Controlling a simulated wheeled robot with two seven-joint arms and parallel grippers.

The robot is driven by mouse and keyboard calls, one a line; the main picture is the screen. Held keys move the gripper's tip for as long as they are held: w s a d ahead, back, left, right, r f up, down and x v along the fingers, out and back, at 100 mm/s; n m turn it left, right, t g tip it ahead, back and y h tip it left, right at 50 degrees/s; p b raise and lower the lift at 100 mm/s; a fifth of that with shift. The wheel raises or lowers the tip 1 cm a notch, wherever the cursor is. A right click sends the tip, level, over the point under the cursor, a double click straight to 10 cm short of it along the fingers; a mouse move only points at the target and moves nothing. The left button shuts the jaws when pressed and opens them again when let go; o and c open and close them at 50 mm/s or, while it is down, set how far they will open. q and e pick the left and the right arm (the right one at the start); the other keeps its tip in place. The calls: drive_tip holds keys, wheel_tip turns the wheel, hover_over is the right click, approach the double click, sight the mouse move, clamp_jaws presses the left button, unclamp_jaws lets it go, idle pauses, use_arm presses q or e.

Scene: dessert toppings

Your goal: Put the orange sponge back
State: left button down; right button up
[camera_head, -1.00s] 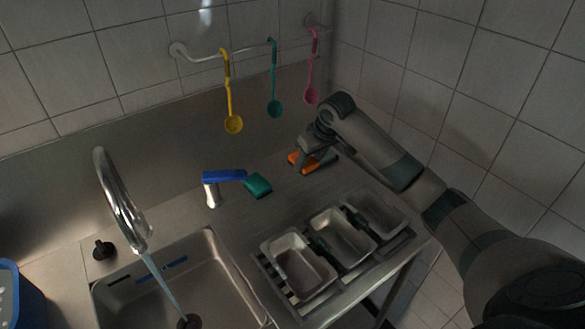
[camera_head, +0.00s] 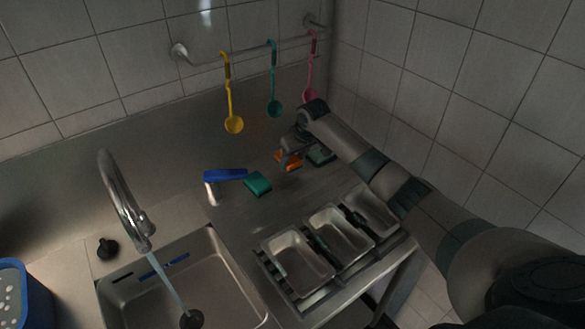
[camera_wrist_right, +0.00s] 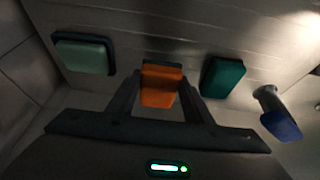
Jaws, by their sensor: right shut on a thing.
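The orange sponge (camera_head: 287,160) is at the back of the steel counter, by the backsplash. My right gripper (camera_head: 291,165) is at it, reaching in from the right. In the right wrist view the orange sponge (camera_wrist_right: 160,86) sits between the two fingers of my right gripper (camera_wrist_right: 158,92), which are shut on it. A dark edge or backing shows along its far side. Whether it touches the counter is hard to tell. My left gripper is not in view.
A teal sponge (camera_head: 257,183) lies left of it, a grey-green sponge (camera_head: 320,154) close on the right. A blue-topped dispenser (camera_head: 212,186), running faucet (camera_head: 127,205) and sink (camera_head: 220,262) are left. Metal trays (camera_head: 340,232) stand in front. Ladles (camera_head: 274,100) hang above.

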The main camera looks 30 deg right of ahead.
sight(293, 168)
wheel_tip(293, 168, down, 3)
drive_tip(key=shift+r+p, duration=0.15)
drive_tip(key=shift+p, duration=0.6)
drive_tip(key=shift+f, duration=0.55)
drive_tip(key=shift+f, duration=0.15)
drive_tip(key=o, duration=0.9)
drive_tip(key=shift+o, duration=0.2)
drive_tip(key=shift+r, duration=0.25)
drive_tip(key=b+v, duration=0.2)
drive_tip(key=v, duration=1)
drive_tip(key=shift+b, duration=0.4)
